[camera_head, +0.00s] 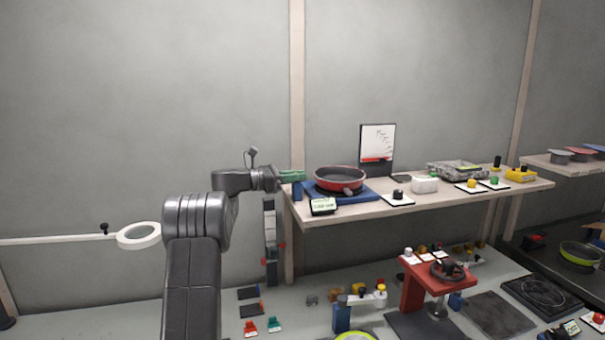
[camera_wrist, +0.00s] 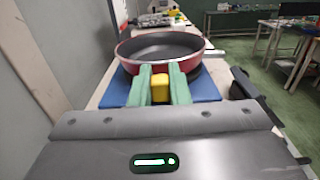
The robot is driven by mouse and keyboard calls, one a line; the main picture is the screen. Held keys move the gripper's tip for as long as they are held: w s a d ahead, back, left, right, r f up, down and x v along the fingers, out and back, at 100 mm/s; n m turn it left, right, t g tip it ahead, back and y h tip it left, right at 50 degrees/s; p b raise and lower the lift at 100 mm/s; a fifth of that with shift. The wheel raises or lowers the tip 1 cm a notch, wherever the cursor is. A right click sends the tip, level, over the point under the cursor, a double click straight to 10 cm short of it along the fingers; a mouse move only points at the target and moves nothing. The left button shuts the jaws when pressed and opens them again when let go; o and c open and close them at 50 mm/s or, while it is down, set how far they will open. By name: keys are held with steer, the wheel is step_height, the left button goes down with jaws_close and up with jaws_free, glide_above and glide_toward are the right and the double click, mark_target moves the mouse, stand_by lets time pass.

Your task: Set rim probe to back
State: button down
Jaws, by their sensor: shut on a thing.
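My gripper (camera_wrist: 160,75) has green fingers, shut on a yellow block (camera_wrist: 160,90) in the wrist view. The block is likely the rim probe's knob; its label and mounting are hidden. A red pan (camera_wrist: 126,51) with a dark inside stands just beyond the fingertips, on a blue plate (camera_wrist: 206,87). In the head view my gripper (camera_head: 302,175) reaches over the left end of the bench, level with the pan (camera_head: 328,184). A blue post (camera_head: 297,191) stands just under the fingers. The yellow block is not visible there.
The bench (camera_head: 425,204) carries a small display (camera_head: 323,206), a black knob on a white plate (camera_head: 398,195), a white box (camera_head: 425,185) and a clear tray (camera_head: 455,168). A chart board (camera_head: 377,142) stands behind the pan. A red stand (camera_head: 411,291) is below.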

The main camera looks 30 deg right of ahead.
steer(key=shift+a, duration=0.1)
steer(key=c, duration=1.4)
jaws_free()
steer(key=shift+w+a, duration=0.1)
steer(key=shift+a, duration=0.05)
steer(key=shift+o, duration=0.2)
steer(key=b+v, duration=0.3)
steer(key=v, duration=1)
steer(key=shift+a, duration=0.4)
steer(key=p+x, duration=0.2)
steer(key=x, duration=1.3)
steer(key=shift+d+f, duration=0.1)
steer(key=shift+d, duration=0.6)
